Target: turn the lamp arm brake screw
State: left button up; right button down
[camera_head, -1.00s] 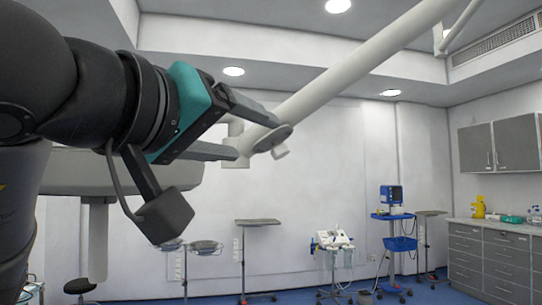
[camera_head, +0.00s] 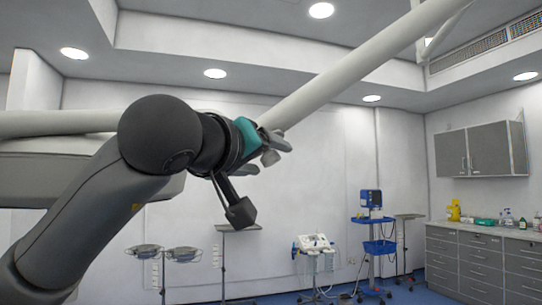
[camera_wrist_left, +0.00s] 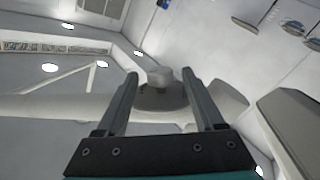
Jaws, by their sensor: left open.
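The brake screw is a short, light grey knob (camera_head: 270,157) at the lower end of the white lamp arm (camera_head: 350,68). In the left wrist view the screw (camera_wrist_left: 160,76) sticks out of a darker round joint (camera_wrist_left: 160,98) on the lamp arm. My left gripper (camera_head: 273,158) is open at this joint. In the wrist view its two fingers (camera_wrist_left: 160,82) stand on either side of the screw, with a visible gap on both sides. Its own arm hides part of the joint in the head view. My right gripper is in neither view.
Below stand a tray stand (camera_head: 238,228), a white device cart (camera_head: 315,245) and a blue monitor trolley (camera_head: 372,222). Grey cabinets (camera_head: 480,260) line the right. The air right of the gripper is clear.

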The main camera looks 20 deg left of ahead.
pick_arm(q)
jog(key=shift+w+d, duration=0.15)
jog(key=shift+w, duration=0.9)
grip_shut()
